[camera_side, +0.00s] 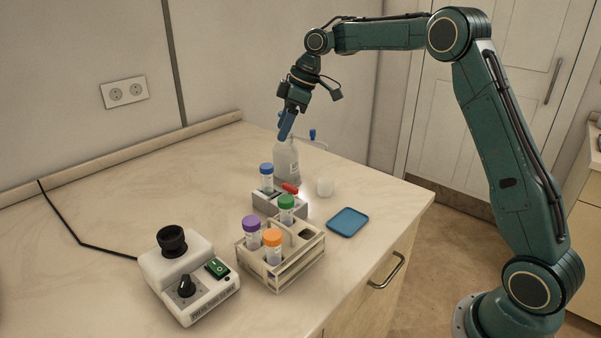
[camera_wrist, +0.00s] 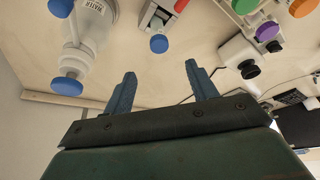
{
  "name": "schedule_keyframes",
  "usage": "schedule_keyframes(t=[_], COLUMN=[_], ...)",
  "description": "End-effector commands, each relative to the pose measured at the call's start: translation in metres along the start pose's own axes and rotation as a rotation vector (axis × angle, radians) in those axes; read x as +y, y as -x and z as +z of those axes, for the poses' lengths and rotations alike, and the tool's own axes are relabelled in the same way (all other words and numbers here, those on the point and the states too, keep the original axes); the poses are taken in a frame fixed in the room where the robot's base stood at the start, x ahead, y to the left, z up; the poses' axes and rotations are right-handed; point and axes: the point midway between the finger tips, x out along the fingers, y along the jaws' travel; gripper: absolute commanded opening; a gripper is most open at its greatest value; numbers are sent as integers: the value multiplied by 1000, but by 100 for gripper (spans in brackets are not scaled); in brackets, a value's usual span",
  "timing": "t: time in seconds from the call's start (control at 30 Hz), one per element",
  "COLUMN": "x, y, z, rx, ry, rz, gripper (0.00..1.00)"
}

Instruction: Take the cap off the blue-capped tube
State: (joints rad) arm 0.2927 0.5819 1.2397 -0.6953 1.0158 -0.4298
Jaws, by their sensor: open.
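The blue-capped tube (camera_side: 267,180) stands upright in a grey block (camera_side: 268,202), with its cap on. In the wrist view its blue cap (camera_wrist: 159,44) shows at the top centre, beyond the fingertips. My gripper (camera_side: 285,132) is raised above the table, up and to the right of the tube in the side view, in front of the wash bottle. In the wrist view my gripper (camera_wrist: 162,78) has its two blue fingers spread wide, with nothing between them. The tube's lower part is hidden in the block.
A wash bottle (camera_side: 288,163) with blue fittings stands behind the block. A rack (camera_side: 279,283) holds purple-, orange- and green-capped tubes. A mixer (camera_side: 187,275) stands front left; a blue tray (camera_side: 348,222) lies right.

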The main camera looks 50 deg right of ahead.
Motion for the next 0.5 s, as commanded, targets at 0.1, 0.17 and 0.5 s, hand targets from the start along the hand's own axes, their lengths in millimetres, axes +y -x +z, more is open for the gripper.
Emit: schedule_keyframes(t=[0.1, 0.17, 0.5], x=[-1, -1, 0], y=[-21, -29, -53], z=[0, 0, 0], rx=[-2, -2, 0], ry=[-1, 0, 0], rz=[-5, -4, -1], gripper=[57, 57, 57])
